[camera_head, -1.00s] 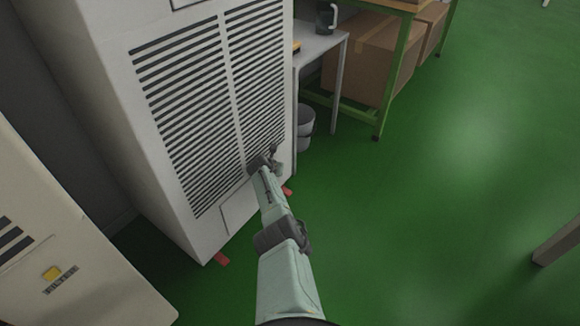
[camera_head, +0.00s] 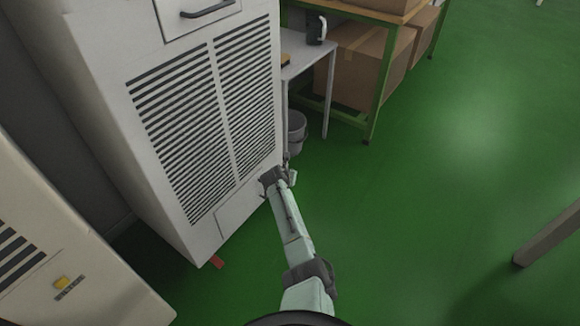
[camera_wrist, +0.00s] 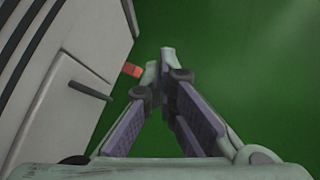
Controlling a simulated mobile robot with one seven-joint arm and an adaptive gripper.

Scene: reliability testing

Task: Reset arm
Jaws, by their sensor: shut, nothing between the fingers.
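My gripper shows in the wrist view (camera_wrist: 166,62), with its two purple-padded fingers drawn together at the tips and nothing held between them. Green floor lies beyond the tips. In the head view my pale green arm reaches up from the bottom middle, and its dark far end is beside the lower right of the white vented cabinet (camera_head: 160,150). The fingers are too small there to make out clearly. I cannot tell whether the arm's end touches the cabinet. The cabinet also fills the left of the wrist view (camera_wrist: 75,110), close to the fingers but apart from them.
A grey bucket (camera_head: 296,132) sits under a small white table (camera_head: 305,52). A green-framed bench (camera_head: 378,95) holds cardboard boxes (camera_head: 352,65). A beam (camera_head: 548,234) juts in at right. The green floor (camera_head: 430,200) between is clear.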

